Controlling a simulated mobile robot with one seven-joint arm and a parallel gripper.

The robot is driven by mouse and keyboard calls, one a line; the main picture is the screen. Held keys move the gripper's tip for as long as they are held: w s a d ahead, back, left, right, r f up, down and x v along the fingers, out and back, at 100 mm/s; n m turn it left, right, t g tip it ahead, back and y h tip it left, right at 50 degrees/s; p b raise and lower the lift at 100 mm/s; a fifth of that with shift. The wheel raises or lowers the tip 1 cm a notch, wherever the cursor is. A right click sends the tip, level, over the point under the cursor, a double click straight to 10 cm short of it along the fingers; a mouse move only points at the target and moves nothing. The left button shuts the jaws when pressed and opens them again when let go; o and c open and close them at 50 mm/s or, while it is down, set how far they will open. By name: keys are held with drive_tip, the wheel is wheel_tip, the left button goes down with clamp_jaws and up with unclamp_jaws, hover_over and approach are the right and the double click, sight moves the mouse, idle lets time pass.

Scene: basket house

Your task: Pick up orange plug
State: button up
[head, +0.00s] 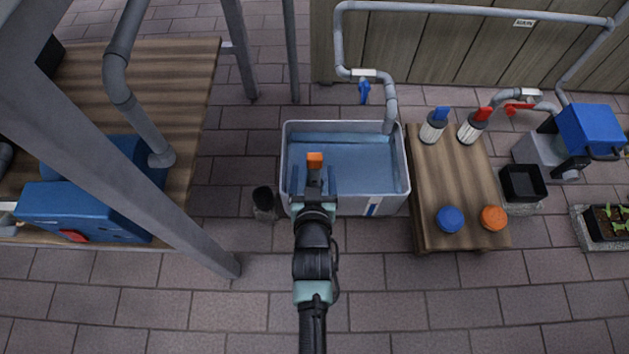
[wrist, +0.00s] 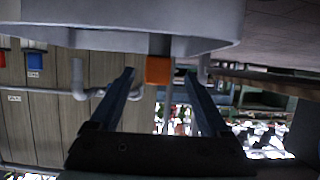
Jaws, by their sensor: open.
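A small orange block-like plug (head: 315,159) shows just beyond my gripper, against the inside of the grey basin (head: 398,165) in the head view. In the wrist view the plug (wrist: 158,70) lies between the fingertips in the picture, against a curved grey surface. My gripper (head: 314,176) is open, its fingers spread to either side in line with the plug. In the wrist view the open fingers (wrist: 160,80) show a gap around the plug. I cannot tell whether the plug is between the fingers or a little past them. No contact is visible.
A wooden table (head: 435,180) right of the basin holds a blue disc (head: 450,219), an orange disc (head: 493,217) and two bottles with blue and red tops. A grey pipe (head: 390,110) reaches the basin's back right corner. A grey post (head: 150,190) stands left.

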sight(315, 165)
drive_tip(key=b+x, duration=0.3)
drive_tip(key=shift+w+d+f, duration=0.1)
drive_tip(key=shift+d, duration=0.05)
drive_tip(key=shift+w+f+b, duration=0.1)
drive_tip(key=shift+w+b, duration=0.4)
drive_tip(key=shift+w, duration=0.2)
clamp_jaws()
